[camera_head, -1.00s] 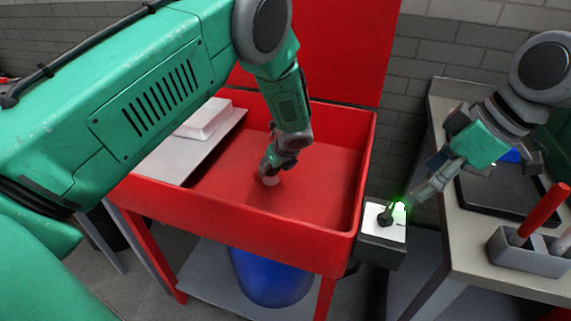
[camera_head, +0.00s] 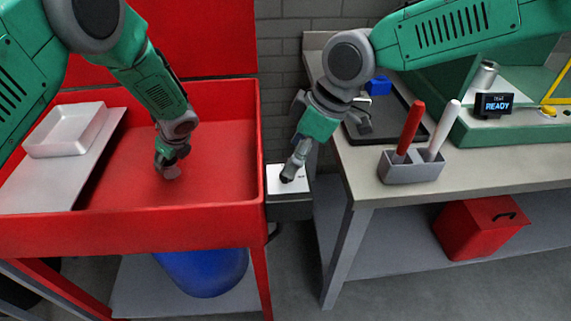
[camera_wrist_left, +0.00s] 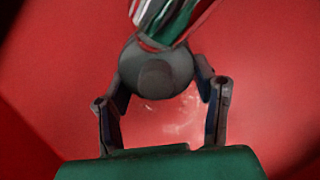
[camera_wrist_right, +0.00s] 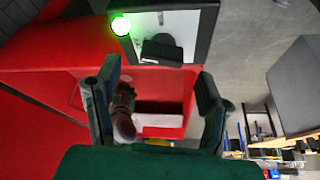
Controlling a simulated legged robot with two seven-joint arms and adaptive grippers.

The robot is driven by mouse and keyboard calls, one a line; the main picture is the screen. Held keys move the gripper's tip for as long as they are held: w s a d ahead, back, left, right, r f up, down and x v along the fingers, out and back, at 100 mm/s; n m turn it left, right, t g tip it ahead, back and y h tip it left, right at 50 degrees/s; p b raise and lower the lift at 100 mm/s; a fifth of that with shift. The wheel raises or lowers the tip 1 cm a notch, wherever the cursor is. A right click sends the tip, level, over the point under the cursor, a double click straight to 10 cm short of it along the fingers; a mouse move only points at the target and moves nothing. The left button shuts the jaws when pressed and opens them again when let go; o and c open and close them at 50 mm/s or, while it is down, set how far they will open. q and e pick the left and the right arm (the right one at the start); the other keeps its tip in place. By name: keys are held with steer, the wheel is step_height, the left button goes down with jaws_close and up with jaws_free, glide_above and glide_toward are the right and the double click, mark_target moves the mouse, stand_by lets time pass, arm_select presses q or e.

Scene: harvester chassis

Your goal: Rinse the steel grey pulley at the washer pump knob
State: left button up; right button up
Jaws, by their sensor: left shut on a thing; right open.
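My left gripper (camera_head: 168,163) is shut on the steel grey pulley (camera_head: 171,173), low inside the red wash basin (camera_head: 150,217). Only a small pale part of the pulley shows under the fingers. In the left wrist view a dark rounded shape sits between the fingers; I cannot tell for sure what it is. The washer pump knob (camera_head: 288,178) is dark and sits on a white-topped box (camera_head: 290,206) at the basin's right side. My right gripper (camera_head: 297,160) is open, right above the knob. The right wrist view shows the knob (camera_wrist_right: 162,50) beyond the fingers, beside a lit green lamp (camera_wrist_right: 121,26).
A white tray (camera_head: 68,132) lies on the basin's left board. A workbench (camera_head: 380,187) stands at right with a brush holder (camera_head: 411,168), a black tray (camera_head: 415,122) and a display reading READY (camera_head: 495,104). A blue drum (camera_head: 203,272) and a red box (camera_head: 480,228) are below.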

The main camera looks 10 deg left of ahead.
steer(key=x, duration=0.3)
steer(key=shift+r, duration=0.1)
arm_select(q)
steer(key=shift+r, duration=0.1)
arm_select(e)
steer(key=shift+a+f, duration=0.25)
steer(key=shift+f, duration=0.45)
steer(key=shift+c, duration=0.4)
steer(key=c, duration=1.1)
steer(key=shift+r+n+g, duration=0.1)
steer(key=shift+n+g, duration=0.7)
steer(key=shift+n, duration=1)
steer(key=o, duration=0.9)
steer(key=shift+c, duration=0.2)
steer(key=o, duration=0.3)
